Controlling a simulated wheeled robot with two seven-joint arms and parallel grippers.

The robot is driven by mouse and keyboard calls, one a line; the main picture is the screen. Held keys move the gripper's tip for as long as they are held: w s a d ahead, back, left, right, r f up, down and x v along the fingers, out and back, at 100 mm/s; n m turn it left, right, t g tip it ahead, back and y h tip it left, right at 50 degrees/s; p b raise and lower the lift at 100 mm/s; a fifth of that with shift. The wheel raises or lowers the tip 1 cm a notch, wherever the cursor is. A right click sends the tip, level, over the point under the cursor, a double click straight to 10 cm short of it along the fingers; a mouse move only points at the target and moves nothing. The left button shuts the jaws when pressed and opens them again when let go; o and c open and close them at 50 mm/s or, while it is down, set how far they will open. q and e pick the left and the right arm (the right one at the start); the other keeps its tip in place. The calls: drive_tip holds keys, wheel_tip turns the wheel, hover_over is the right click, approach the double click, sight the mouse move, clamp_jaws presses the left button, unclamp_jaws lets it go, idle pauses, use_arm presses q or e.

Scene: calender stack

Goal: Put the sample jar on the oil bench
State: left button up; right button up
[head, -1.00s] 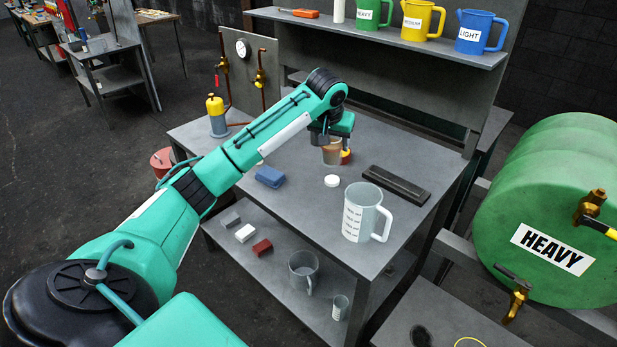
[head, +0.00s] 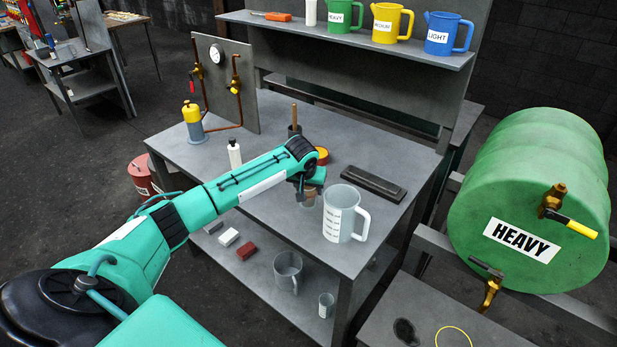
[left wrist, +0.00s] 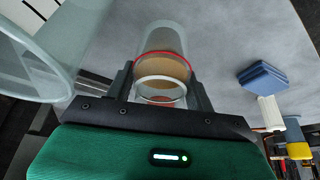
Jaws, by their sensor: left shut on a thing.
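The sample jar (head: 308,198) is a small clear jar with brown contents. In the left wrist view the jar (left wrist: 163,68) sits between the two fingers, with a red ring around it. My left gripper (head: 306,188) is shut on it, over the front part of the grey oil bench (head: 385,148), just left of a clear measuring jug (head: 338,215). I cannot tell whether the jar touches the bench top. My right gripper is not in view.
A dark flat bar (head: 368,184) lies behind the jug. Jugs stand on the shelf above. The bench's back right is clear.

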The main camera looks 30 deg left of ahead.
sight(309, 196)
use_arm(q)
drive_tip(key=shift+f+p, duration=0.4)
drive_tip(key=shift+f, duration=1.7)
drive_tip(key=shift+f, duration=0.1)
drive_tip(key=o, duration=1.2)
drive_tip(key=shift+s+r, duration=0.1)
drive_tip(key=shift+r, duration=0.25)
drive_tip(key=b+v, duration=0.2)
drive_tip(key=v, duration=0.9)
drive_tip(key=shift+s+r, duration=0.15)
drive_tip(key=shift+r, duration=0.05)
